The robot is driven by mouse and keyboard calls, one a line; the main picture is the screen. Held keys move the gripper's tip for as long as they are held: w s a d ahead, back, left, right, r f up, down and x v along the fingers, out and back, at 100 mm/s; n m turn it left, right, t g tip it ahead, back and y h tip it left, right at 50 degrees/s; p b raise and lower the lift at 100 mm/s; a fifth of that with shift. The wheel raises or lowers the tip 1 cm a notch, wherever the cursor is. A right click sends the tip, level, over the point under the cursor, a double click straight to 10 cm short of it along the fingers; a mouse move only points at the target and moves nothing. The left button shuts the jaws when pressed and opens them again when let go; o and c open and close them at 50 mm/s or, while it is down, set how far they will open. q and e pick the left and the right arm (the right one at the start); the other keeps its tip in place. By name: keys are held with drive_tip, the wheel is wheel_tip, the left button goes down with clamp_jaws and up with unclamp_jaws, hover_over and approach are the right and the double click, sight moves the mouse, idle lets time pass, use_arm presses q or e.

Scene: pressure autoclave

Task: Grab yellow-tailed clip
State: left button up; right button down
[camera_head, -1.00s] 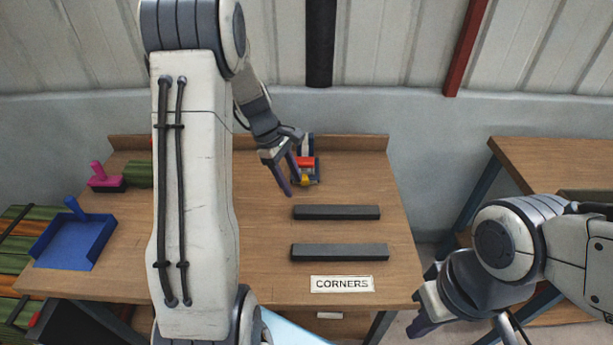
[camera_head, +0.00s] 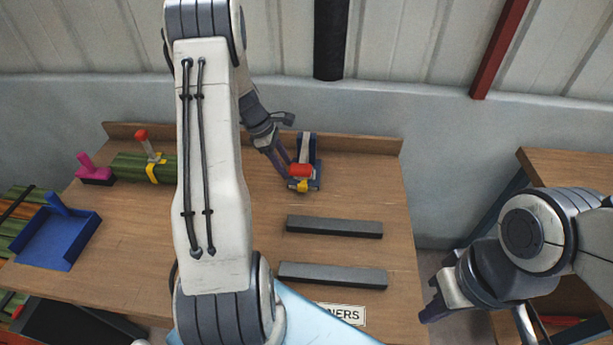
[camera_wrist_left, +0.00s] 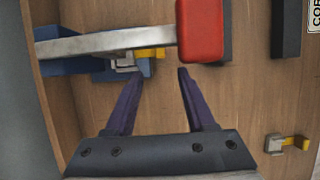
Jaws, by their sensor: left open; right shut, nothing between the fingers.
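In the left wrist view, a small metal clip with a yellow tail (camera_wrist_left: 290,143) lies alone on the bench at lower right; my arm seems to hide it in the head view. A blue-based lever fixture with a red handle (camera_head: 301,171) stands at the back of the bench. A yellow piece (camera_wrist_left: 150,53) beside a small metal block shows at its base, partly under the lever. My left gripper (camera_head: 284,168) is open and empty beside this fixture, its fingertips (camera_wrist_left: 160,72) near the blue base and red handle. My right gripper (camera_head: 433,308) is shut and empty, right of the bench.
Two dark bars (camera_head: 334,227) lie on the bench near the CORNERS label (camera_head: 341,313). A blue tray (camera_head: 58,238), a pink-handled block (camera_head: 95,172) and a yellow-banded green bundle (camera_head: 130,167) are at left. A back ledge and wall bound the bench.

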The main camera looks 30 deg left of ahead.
use_arm(q)
drive_tip(key=p+x, duration=0.1)
drive_tip(key=x, duration=0.7)
drive_tip(key=shift+s, duration=0.1)
clamp_jaws()
